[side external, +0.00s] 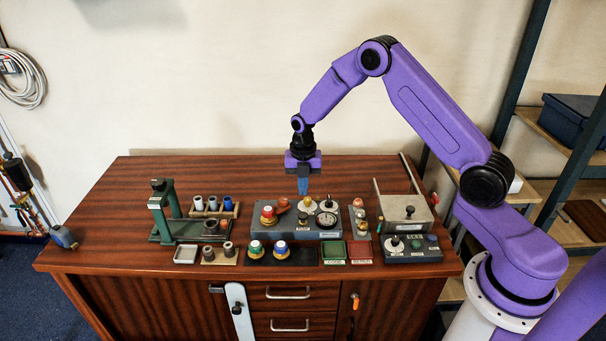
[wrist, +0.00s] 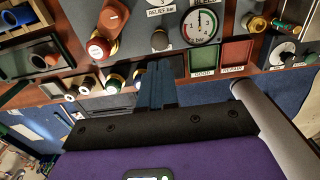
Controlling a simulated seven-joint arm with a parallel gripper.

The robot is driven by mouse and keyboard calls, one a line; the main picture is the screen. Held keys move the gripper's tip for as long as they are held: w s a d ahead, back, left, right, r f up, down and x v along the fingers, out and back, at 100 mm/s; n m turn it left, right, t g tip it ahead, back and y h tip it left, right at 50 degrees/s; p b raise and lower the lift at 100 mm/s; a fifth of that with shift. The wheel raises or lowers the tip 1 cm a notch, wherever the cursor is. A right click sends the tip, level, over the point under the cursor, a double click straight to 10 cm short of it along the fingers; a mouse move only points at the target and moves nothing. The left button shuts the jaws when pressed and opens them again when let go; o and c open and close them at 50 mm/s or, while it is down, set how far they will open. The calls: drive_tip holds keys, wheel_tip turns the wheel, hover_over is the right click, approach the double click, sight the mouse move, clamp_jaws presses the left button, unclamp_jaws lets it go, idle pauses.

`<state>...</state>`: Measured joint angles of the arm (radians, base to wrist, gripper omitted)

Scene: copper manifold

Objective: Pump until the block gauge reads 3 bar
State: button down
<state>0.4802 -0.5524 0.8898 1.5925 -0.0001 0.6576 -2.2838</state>
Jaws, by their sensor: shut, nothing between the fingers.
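The block gauge (side external: 327,220) is a round white dial with a black rim on the grey manifold block (side external: 263,232). In the wrist view the gauge (wrist: 200,27) shows at the top, marked in bar; I cannot read its needle surely. A grey box (side external: 407,215) with a black knob and a long rod (side external: 411,173) behind it stands to the right; it looks like the pump. My gripper (side external: 303,187) is shut and empty, its blue fingers pointing down above the back of the block. The fingers (wrist: 156,84) also show in the wrist view.
A red-capped valve (side external: 268,215) and an orange lever (side external: 283,205) stand on the block. Green and red trays (side external: 359,252) lie in front right, beside a control box (side external: 411,249). A green press (side external: 163,210) and small fittings stand left.

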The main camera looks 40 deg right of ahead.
wheel_tip(320, 180, up, 4)
hover_over(303, 214)
drive_tip(key=shift+r, duration=0.15)
idle(1.5)
drive_tip(key=shift+r, duration=0.9)
wheel_tip(303, 214, down, 14)
drive_tip(key=shift+f, duration=0.1)
idle(0.4)
